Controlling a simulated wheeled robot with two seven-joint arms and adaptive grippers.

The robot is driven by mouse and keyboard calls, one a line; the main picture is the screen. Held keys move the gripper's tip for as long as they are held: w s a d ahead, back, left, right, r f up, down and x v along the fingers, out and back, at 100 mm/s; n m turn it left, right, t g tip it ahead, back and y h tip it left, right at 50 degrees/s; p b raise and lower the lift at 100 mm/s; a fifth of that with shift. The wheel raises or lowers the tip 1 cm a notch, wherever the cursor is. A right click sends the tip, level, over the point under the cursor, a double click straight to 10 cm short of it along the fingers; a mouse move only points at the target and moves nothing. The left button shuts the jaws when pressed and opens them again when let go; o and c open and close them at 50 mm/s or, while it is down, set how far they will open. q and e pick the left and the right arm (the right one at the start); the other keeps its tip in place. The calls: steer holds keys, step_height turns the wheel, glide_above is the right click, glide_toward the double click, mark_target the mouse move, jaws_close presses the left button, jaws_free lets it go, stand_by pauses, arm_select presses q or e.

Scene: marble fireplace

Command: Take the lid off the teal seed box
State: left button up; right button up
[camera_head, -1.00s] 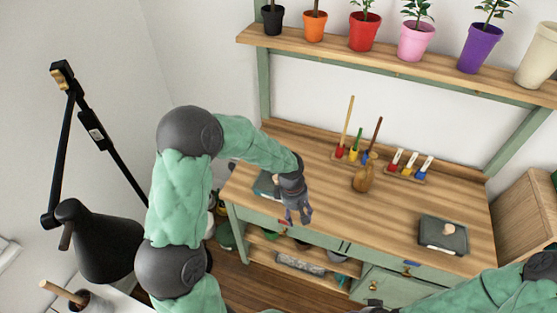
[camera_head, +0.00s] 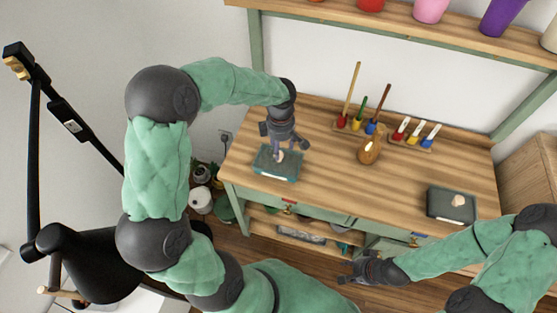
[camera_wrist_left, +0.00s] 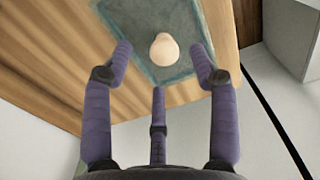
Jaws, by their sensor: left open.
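The teal seed box (camera_head: 275,174) sits at the left end of the wooden workbench, its lid on top with a pale round knob. The knob (camera_wrist_left: 164,49) shows clearly in the left wrist view, on the teal lid (camera_wrist_left: 187,18). My left gripper (camera_head: 278,150) is above the box, fingers pointing down. In the left wrist view its spread fingers (camera_wrist_left: 162,75) are open around the knob's near side, with nothing held. My right gripper (camera_head: 352,270) is in front of the bench, low, away from the box; its fingers are too small to judge.
A dark grey box with a similar knob (camera_head: 450,205) sits at the bench's right end. A brown jug-like vessel (camera_head: 369,150) and racks of coloured tools (camera_head: 412,137) stand at the back. The bench middle (camera_head: 350,190) is clear. A black lamp (camera_head: 85,262) stands left.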

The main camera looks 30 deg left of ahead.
arm_select(q)
steer(key=f, duration=0.1)
steer(key=f+b, duration=0.2)
steer(key=f, duration=0.1)
steer(key=shift+s+a, duration=0.2)
steer(key=shift+s, duration=0.05)
steer(key=shift+w+f, duration=0.1)
steer(key=shift+f, duration=0.45)
jaws_close()
